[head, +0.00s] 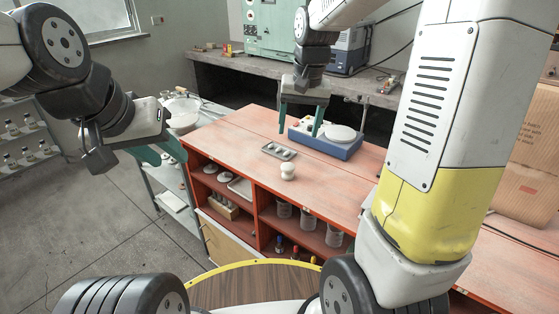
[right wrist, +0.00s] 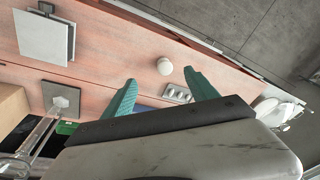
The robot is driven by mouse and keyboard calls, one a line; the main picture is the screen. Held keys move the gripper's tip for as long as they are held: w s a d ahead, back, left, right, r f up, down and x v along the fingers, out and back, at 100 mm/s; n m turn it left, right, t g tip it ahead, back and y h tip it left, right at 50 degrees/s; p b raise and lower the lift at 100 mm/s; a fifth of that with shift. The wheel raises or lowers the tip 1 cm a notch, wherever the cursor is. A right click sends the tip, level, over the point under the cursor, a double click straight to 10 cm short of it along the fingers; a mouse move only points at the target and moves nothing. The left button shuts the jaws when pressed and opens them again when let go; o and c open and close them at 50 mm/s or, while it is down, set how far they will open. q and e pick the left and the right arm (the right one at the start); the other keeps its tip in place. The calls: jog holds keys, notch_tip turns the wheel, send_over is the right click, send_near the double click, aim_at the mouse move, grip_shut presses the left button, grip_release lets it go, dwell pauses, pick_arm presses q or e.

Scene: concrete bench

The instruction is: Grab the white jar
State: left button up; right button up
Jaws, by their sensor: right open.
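The small white jar (head: 287,171) stands upright on the reddish wooden bench top, close to its front edge. It also shows in the right wrist view (right wrist: 165,66), just beyond the gap between my right fingertips. My right gripper (head: 299,131) is open and empty, with its green fingers apart, above the bench and behind the jar in the head view. In the right wrist view my right gripper (right wrist: 160,79) has nothing between its fingers. My left gripper (head: 160,154) hangs at the left, well away from the jar; its finger gap is unclear.
A grey tray with round hollows (head: 279,151) lies just behind the jar. A blue device with a white round plate (head: 327,143) stands to its right. Shelves under the bench hold glass jars and dishes. The bench top left of the jar is clear.

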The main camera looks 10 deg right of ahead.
jog(key=m+g, duration=0.1)
jog(key=g, duration=0.1)
send_over(288, 166)
jog(key=shift+h, duration=0.4)
notch_tip(288, 166, down, 9)
jog(key=shift+s+f, duration=0.1)
notch_tip(288, 166, down, 8)
jog(key=shift+r, duration=0.1)
jog(key=c, duration=1.5)
jog(key=shift+o, duration=0.2)
jog(key=shift+r, duration=0.15)
